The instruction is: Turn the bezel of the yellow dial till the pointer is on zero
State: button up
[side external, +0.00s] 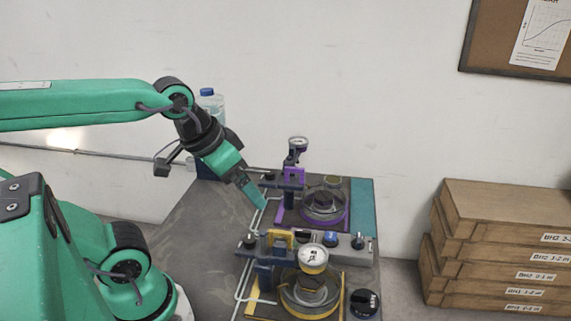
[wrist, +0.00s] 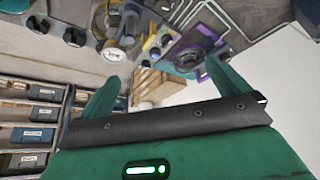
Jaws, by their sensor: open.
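The yellow dial (side external: 313,256) has a round pale face and a yellow rim, and stands on the yellow-trimmed lever frame at the front of the bench. Its pointer is too small to read. A yellow-and-grey fixture (wrist: 112,20) shows at the upper left of the wrist view, where I cannot make out the dial's markings. My gripper (side external: 260,205) is above the bench, behind and left of the yellow dial and apart from it. The wrist view shows both green fingers (wrist: 160,72) spread, with nothing held between them.
A purple lever frame (side external: 324,206) with its own dial (side external: 298,143) stands behind the yellow one. A grey box with knobs (side external: 331,240) lies between them. A black knob (side external: 364,302) is at the front right. Wooden boxes (side external: 500,245) are stacked to the right. A bottle (side external: 209,101) stands behind.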

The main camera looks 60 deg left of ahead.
jog(key=shift+s+a+f, duration=0.15)
jog(key=shift+s+f, duration=0.05)
jog(key=shift+m, duration=0.3)
jog(key=c, duration=0.6)
jog(key=shift+o, duration=0.2)
jog(key=m+g, duration=0.5)
jog(key=m, duration=1.3)
send_near(313, 254)
jog(key=shift+w, duration=0.15)
jog(key=shift+f, duration=0.1)
jog(key=shift+f, duration=3.8)
jog(key=shift+c, duration=0.4)
